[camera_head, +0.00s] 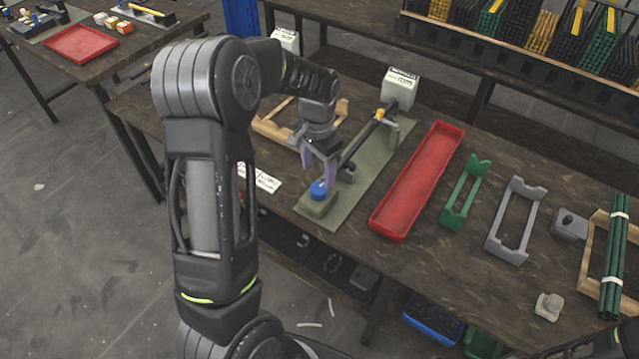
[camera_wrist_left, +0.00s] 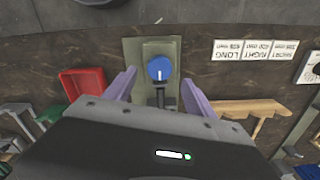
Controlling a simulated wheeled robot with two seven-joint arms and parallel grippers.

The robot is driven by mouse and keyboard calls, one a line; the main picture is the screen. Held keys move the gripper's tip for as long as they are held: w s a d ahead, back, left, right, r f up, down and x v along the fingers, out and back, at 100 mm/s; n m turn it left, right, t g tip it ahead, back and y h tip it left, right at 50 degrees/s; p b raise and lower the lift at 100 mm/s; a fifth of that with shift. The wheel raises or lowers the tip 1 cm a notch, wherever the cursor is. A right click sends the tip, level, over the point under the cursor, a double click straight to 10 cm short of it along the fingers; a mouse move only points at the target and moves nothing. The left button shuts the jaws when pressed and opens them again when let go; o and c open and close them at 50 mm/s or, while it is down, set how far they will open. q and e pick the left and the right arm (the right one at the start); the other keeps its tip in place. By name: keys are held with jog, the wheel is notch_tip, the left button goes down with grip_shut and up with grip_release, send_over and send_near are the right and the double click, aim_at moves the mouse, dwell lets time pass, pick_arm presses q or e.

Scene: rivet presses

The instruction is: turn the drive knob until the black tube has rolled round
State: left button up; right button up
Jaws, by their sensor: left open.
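The drive knob (camera_head: 318,188) is blue and sits on a grey-green block at the near end of a flat green base plate (camera_head: 372,165). In the left wrist view the knob (camera_wrist_left: 159,68) shows a white mark line. The black tube (camera_head: 360,140) runs from near the knob back toward a yellow piece by a white-topped post (camera_head: 399,88). My left gripper (camera_head: 320,168) is just above the knob. In the left wrist view its purple fingers (camera_wrist_left: 158,88) stand apart on either side of the knob, not touching it. My right gripper is not in view.
A red tray (camera_head: 416,182) lies right of the base plate. A green cradle (camera_head: 464,192) and a grey cradle (camera_head: 516,220) stand further right, with dark green tubes (camera_head: 614,255) on a wooden rack. A label card (camera_head: 258,178) and wooden frame lie left.

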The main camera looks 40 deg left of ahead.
aim_at(318, 188)
pick_arm(q)
notch_tip(318, 188, down, 6)
jog(key=shift+f+p, duration=0.15)
jog(key=shift+p, duration=0.4)
jog(key=c, duration=1.4)
